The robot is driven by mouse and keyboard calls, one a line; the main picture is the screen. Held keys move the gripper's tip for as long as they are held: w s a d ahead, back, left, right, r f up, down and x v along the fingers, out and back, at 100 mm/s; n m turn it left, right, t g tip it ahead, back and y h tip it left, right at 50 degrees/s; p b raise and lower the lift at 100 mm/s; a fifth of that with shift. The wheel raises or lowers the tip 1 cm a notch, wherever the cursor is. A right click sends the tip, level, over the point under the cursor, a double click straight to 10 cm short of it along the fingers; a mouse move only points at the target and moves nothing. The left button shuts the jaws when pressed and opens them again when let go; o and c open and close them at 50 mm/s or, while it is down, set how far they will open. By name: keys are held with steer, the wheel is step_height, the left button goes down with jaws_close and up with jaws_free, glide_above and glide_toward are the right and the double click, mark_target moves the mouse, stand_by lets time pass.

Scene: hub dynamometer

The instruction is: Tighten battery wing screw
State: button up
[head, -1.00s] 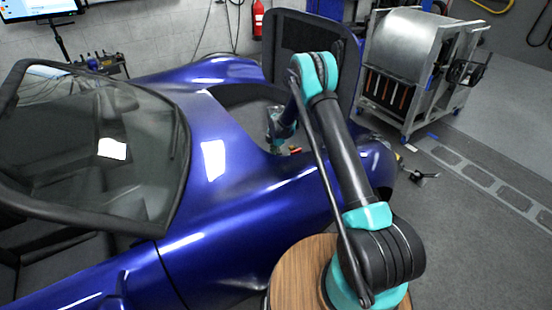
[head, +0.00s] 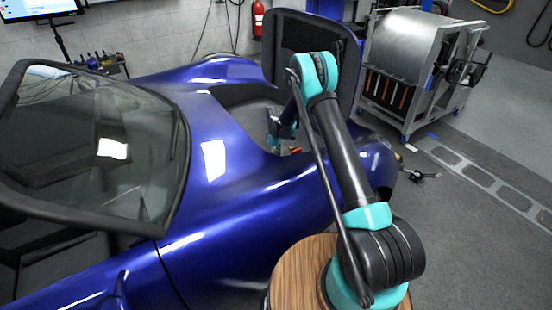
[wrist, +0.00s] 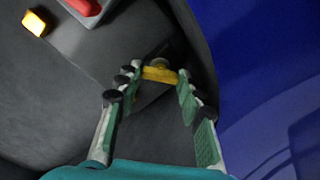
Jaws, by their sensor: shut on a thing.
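The yellow wing screw (wrist: 160,73) shows in the wrist view, near the top centre, at the end of a dark fitting. My gripper (wrist: 157,78) has its two green-padded fingers on either side of it, and the fingertips are shut on its wings. In the head view my arm reaches over the blue car into its open compartment. The wing screw cannot be made out there, and the fingertips are too small to make out. The battery itself cannot be clearly told apart.
A red part on a grey base (wrist: 84,7) and a yellow block (wrist: 34,23) lie left of my gripper. The blue body panel (wrist: 265,70) is close on the right. In the head view, the raised dark lid (head: 300,35) stands behind my arm.

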steer(key=m, duration=0.6)
steer(key=shift+m, duration=0.3)
steer(key=m, duration=1.2)
steer(key=shift+m, duration=0.3)
steer(key=m, duration=0.5)
steer(key=shift+m, duration=0.4)
steer(key=o, duration=1.2)
steer(key=shift+c, duration=0.2)
